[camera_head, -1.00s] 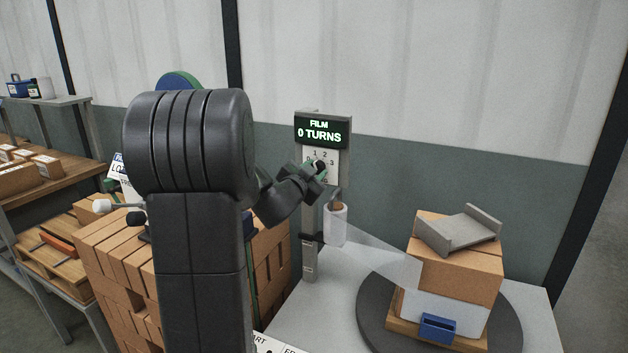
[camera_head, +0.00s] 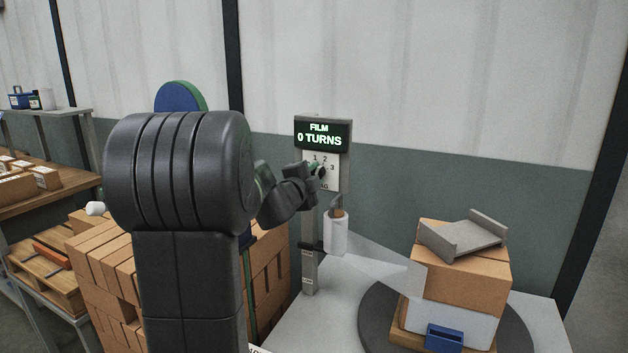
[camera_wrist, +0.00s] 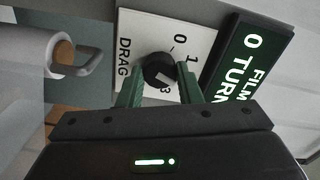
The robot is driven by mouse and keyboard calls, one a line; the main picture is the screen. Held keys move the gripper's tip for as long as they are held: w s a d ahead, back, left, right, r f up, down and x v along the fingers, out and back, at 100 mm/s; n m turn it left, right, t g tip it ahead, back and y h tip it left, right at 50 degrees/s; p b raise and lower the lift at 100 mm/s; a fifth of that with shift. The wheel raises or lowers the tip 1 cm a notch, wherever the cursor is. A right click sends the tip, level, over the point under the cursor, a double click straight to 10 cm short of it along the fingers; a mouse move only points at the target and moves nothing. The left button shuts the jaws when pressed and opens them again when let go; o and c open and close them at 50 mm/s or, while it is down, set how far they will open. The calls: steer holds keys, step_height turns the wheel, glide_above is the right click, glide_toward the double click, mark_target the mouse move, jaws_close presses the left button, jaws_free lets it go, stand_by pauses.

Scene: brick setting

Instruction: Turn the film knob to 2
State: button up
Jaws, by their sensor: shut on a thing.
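The film knob (camera_wrist: 159,72) is a small black dial knob on a white plate (camera_wrist: 143,28) marked DRAG, with 0, 1 and 3 readable in the wrist view. The head view also shows the 2 on the plate (camera_head: 333,180). My gripper (camera_wrist: 160,80) has its green fingers on either side of the knob, shut on it. In the head view my gripper (camera_head: 316,171) reaches the plate from the left and partly covers it. The display (camera_head: 322,134) above reads FILM 0 TURNS. I cannot tell for sure which number the knob points to.
A white film roll (camera_head: 336,233) hangs just below the plate, with film stretching right to boxes (camera_head: 465,270) on a dark turntable (camera_head: 518,325). A grey bracket (camera_head: 465,236) lies on the top box.

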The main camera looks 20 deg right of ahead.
stand_by(0.3)
steer(key=o, duration=1)
steer(key=shift+c, duration=0.2)
steer(key=v, duration=1.4)
steer(key=shift+b, duration=0.35)
steer(key=shift+d, duration=0.15)
steer(key=x, duration=1.3)
steer(key=shift+w+d+p, duration=0.3)
steer(key=shift+a, duration=0.1)
